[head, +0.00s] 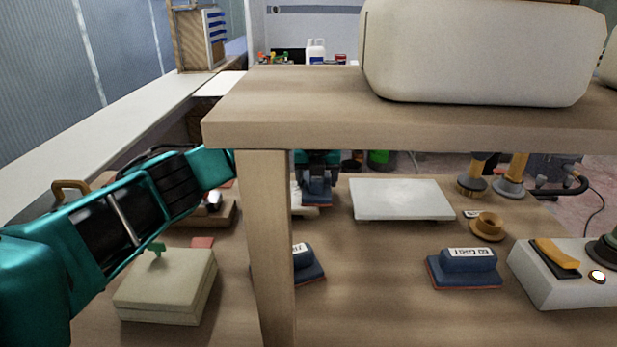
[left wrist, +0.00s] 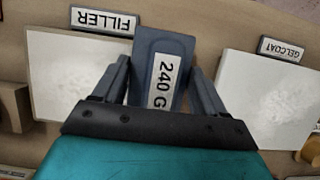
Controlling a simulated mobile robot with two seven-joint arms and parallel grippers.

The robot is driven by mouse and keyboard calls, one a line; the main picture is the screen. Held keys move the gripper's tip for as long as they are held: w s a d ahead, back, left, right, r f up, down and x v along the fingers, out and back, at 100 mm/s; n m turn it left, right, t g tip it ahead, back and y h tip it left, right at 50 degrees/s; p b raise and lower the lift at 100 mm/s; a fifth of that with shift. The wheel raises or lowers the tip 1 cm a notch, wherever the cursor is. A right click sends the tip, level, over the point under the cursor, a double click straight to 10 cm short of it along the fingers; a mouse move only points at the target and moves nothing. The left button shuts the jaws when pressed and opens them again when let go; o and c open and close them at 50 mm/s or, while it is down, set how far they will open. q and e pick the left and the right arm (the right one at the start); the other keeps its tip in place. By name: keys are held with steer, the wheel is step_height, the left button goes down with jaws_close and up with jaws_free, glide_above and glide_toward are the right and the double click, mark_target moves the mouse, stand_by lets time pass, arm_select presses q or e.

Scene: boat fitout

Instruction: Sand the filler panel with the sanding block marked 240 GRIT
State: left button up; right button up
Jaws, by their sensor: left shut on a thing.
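My left gripper (left wrist: 160,85) is shut on the blue sanding block (left wrist: 163,55), whose label reads "240 G" before my gripper covers the rest. In the left wrist view, the white filler panel (left wrist: 70,70) lies left of the block, by its FILLER label (left wrist: 104,21). The block appears between that panel and another white panel (left wrist: 262,95) labelled GELCOAT (left wrist: 282,48). In the head view, my left arm passes behind a post, and my left gripper (head: 317,188) shows beyond it. I cannot tell whether the block touches the surface. My right gripper is out of view.
A thick shelf (head: 300,110) on a wooden post (head: 266,240) stands in front of the work surface. Two other blue blocks, one partly hidden (head: 308,265) and one at right (head: 465,268), lie nearer me. A pale box (head: 165,285) and a grey switch box (head: 560,285) flank them.

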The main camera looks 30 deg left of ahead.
arm_select(q)
steer(key=shift+r+p, duration=2.2)
steer(key=shift+r, duration=0.8)
steer(key=shift+r+p, duration=1.15)
steer(key=shift+r, duration=0.4)
